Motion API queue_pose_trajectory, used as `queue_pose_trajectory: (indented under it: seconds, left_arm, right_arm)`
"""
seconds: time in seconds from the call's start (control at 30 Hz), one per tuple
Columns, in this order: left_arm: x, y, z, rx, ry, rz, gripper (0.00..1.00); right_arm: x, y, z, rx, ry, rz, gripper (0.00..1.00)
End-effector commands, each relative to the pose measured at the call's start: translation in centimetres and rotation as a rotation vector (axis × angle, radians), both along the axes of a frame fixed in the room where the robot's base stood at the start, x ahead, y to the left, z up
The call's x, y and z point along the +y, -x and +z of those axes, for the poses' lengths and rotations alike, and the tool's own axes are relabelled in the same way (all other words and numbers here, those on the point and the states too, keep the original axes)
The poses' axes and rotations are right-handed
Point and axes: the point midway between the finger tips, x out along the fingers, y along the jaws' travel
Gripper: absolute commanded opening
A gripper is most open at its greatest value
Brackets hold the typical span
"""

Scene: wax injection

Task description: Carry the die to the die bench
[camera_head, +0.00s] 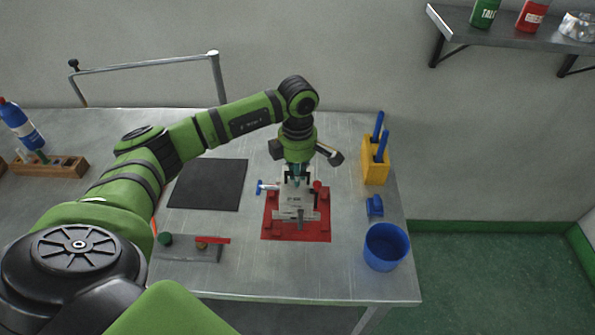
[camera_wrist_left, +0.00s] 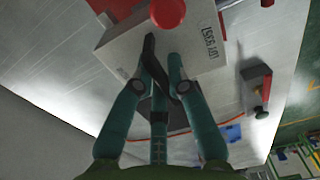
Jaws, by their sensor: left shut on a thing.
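The die (camera_head: 297,200) is a pale grey block with a dark label. In the head view it is at the red plate (camera_head: 270,229) on a steel bench (camera_head: 345,265); whether it rests there or hangs just above, I cannot tell. My left gripper (camera_head: 298,172) comes down from above and is shut on the die's top part. In the left wrist view the teal fingers of the left gripper (camera_wrist_left: 165,72) close at the die (camera_wrist_left: 205,35), beside a red knob (camera_wrist_left: 168,12). The exact grip point is partly hidden. My right gripper is not in view.
A black mat (camera_head: 208,184) lies left of the red plate. A grey plate (camera_head: 208,252) with small parts is at front left. A yellow holder (camera_head: 375,169), a small blue item (camera_head: 375,207) and a blue bucket (camera_head: 386,247) stand along the right edge.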

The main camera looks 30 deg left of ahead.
Motion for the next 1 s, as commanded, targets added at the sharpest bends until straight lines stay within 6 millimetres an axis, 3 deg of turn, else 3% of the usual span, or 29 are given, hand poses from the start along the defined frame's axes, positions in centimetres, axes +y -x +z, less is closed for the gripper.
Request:
queue_pose_trajectory:
  seconds: [0.3,1.0]
  left_arm:
    - [0.0,-0.2,-2.0,-0.008,0.002,0.001,0.0]
    - [0.0,-0.2,-2.2,-0.008,0.002,0.0,0.0]
  right_arm:
    - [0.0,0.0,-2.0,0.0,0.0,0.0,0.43]
    - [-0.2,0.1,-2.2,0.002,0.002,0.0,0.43]
